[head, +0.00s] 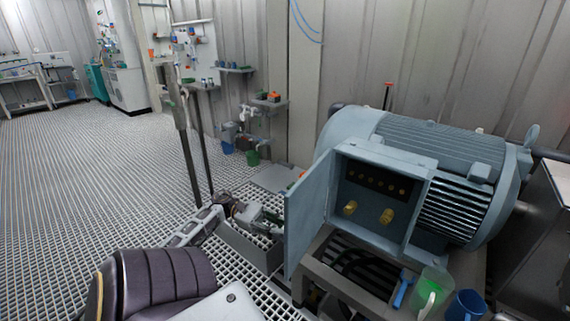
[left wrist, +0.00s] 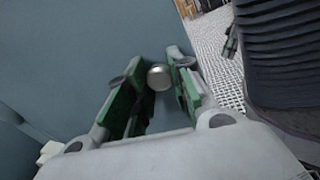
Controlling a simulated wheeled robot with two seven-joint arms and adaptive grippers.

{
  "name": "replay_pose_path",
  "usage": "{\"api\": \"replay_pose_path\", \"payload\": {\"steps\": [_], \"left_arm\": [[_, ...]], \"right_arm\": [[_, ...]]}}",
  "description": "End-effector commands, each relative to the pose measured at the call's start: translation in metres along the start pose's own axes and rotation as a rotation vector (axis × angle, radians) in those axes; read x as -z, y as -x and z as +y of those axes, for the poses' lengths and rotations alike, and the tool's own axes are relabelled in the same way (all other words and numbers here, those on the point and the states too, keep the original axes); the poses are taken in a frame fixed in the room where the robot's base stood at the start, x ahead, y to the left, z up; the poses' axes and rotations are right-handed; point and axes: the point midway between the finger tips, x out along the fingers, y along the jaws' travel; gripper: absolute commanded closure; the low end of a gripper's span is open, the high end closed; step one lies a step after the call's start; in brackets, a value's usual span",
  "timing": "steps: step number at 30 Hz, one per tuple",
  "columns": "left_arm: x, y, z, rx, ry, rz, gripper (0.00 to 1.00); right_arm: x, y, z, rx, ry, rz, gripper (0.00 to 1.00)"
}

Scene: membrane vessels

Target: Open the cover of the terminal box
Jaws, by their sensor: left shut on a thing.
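The terminal box (head: 380,190) sits on the side of a blue-grey motor (head: 440,150). Its cover (head: 305,215) stands swung out to the left, so the inside shows, with a dark terminal block (head: 378,180) and two brass fittings (head: 387,216). My left gripper (head: 274,222) is at the outer face of the cover, its tips partly hidden by it. In the left wrist view, the green-padded fingers (left wrist: 155,95) are shut on a round metal knob (left wrist: 158,77) against the blue-grey cover (left wrist: 70,60). My right gripper is not in view.
A clear container with green contents (head: 430,290) and a blue cup (head: 466,305) stand in front of the motor. Shelves (head: 235,68) with small items hang on the back wall. The grated floor (head: 90,180) at left is largely free.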

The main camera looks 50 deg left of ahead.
Motion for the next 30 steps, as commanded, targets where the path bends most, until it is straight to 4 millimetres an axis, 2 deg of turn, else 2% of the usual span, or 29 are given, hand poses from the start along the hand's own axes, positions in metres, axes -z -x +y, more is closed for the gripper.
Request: {"api": "replay_pose_path", "payload": {"steps": [16, 17, 21, 30], "left_arm": [[0.0027, 0.0013, -0.0045, 0.009, 0.007, 0.003, 1.0], [0.0027, 0.0013, -0.0045, 0.009, 0.007, 0.003, 0.74], [0.0019, 0.0013, -0.0041, 0.008, 0.005, 0.002, 0.56], [0.0005, 0.0013, -0.0033, 0.007, 0.002, 0.0, 0.54]], "right_arm": [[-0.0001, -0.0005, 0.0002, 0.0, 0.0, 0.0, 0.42], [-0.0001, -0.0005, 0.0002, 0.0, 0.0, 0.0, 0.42], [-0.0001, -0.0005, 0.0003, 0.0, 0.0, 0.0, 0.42], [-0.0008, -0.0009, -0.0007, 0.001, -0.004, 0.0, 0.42]]}}
